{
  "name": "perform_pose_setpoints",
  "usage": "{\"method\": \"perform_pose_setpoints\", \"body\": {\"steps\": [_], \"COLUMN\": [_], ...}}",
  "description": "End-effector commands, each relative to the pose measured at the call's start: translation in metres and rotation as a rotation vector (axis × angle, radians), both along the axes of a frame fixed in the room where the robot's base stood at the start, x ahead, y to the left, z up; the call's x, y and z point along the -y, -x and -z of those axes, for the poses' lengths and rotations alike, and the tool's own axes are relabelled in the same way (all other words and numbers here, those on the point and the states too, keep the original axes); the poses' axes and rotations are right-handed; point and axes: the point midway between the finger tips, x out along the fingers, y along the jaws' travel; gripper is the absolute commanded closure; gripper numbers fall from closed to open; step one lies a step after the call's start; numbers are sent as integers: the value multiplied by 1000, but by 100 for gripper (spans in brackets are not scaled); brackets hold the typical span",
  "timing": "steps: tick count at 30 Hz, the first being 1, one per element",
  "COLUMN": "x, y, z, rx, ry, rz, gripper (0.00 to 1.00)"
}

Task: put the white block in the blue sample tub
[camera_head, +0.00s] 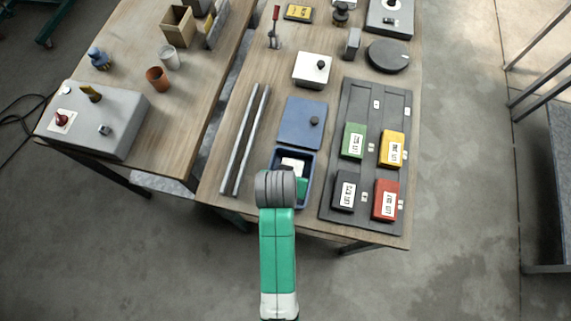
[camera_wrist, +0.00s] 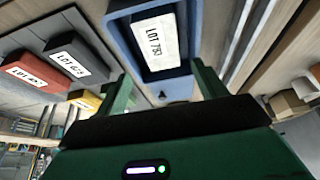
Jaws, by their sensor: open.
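The white block (camera_wrist: 157,40), with a LOT label, lies inside the blue sample tub (camera_wrist: 118,30) in the wrist view. In the head view the white block (camera_head: 292,165) shows within the tub (camera_head: 310,160), partly covered by my arm. My gripper (camera_wrist: 165,85) is open, with its two green fingers apart and nothing between them. It is over or close to the tub; its exact height is unclear. In the head view my arm hides most of the gripper and the tub's near side.
A blue lid (camera_head: 302,122) with a dark knob lies just beyond the tub. A dark board (camera_head: 372,165) with green, yellow, black and red labelled blocks lies to the right. Two metal rails (camera_head: 245,140) lie to the left. A white lidded box (camera_head: 311,71) stands farther back.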

Motion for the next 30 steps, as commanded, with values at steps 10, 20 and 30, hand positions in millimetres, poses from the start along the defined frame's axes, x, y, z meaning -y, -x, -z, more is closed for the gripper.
{"method": "perform_pose_setpoints", "body": {"steps": [10, 20, 30], "x": [-2, -2, 3], "y": [7, -38, -66], "z": [-17, -87, -479], "rx": [0, 216, 1280], "ry": [0, -7, 80], "rz": [0, -29, -135], "gripper": [29, 29, 29]}}
